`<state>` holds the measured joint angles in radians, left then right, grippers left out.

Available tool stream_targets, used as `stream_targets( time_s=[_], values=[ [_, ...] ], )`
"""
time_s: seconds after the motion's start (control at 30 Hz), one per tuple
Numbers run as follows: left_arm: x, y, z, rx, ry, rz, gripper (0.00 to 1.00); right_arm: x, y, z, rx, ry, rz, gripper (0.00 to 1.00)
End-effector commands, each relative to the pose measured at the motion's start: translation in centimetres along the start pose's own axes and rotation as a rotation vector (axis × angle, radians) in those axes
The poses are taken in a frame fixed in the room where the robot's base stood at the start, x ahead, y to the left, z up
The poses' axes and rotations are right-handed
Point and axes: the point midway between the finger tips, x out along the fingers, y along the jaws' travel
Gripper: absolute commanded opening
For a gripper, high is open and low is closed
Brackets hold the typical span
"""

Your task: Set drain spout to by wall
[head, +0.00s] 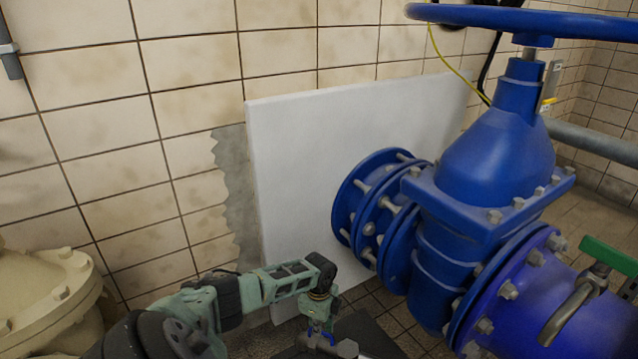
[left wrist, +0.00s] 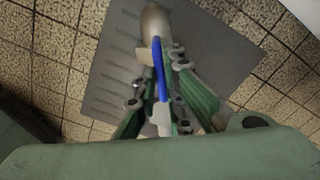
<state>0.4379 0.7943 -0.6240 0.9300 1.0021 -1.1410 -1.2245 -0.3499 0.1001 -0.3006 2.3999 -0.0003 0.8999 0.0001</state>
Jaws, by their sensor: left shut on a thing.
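My left gripper (head: 320,322) is low in front of the white panel, at the bottom of the head view. It is shut on a small metal fitting with a blue lever (left wrist: 159,68), which looks like the drain spout. In the left wrist view the lever lies between the fingers (left wrist: 160,80), and the rounded grey metal end (left wrist: 156,20) sticks out beyond them. In the head view the fitting's grey metal body (head: 346,348) shows just below the gripper, partly cut off by the frame edge. My right gripper is not in view.
A dark slotted plate (head: 376,334) lies on the tiled floor below, also in the left wrist view (left wrist: 108,62). A white panel (head: 300,150) leans on the tiled wall. A large blue valve (head: 500,150) stands right, near a green-handled tap (head: 572,312). A beige flange (head: 45,290) is left.

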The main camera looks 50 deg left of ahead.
Motion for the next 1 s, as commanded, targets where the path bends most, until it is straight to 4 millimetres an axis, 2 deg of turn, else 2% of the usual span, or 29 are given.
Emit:
stream_targets(
  time_s=[0.03,0.07,0.23,0.63,0.77,1.0],
  values=[
    [0.2,0.3,-0.4,0.013,0.003,0.006,0.0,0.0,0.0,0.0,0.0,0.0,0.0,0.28],
    [0.2,0.3,-0.4,0.013,0.003,0.006,0.12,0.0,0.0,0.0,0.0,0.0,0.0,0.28],
    [0.1,0.2,-0.2,0.009,0.002,0.004,0.25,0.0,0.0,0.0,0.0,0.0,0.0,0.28],
    [-0.6,0.0,0.0,0.003,0.001,0.0,0.25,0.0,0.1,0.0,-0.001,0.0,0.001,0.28],
    [-2.4,0.0,0.0,0.005,0.0,-0.002,0.25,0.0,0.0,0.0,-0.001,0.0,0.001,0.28],
    [-7.6,0.0,-0.1,0.007,0.0,-0.001,0.25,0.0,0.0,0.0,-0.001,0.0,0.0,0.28]
  ],
)
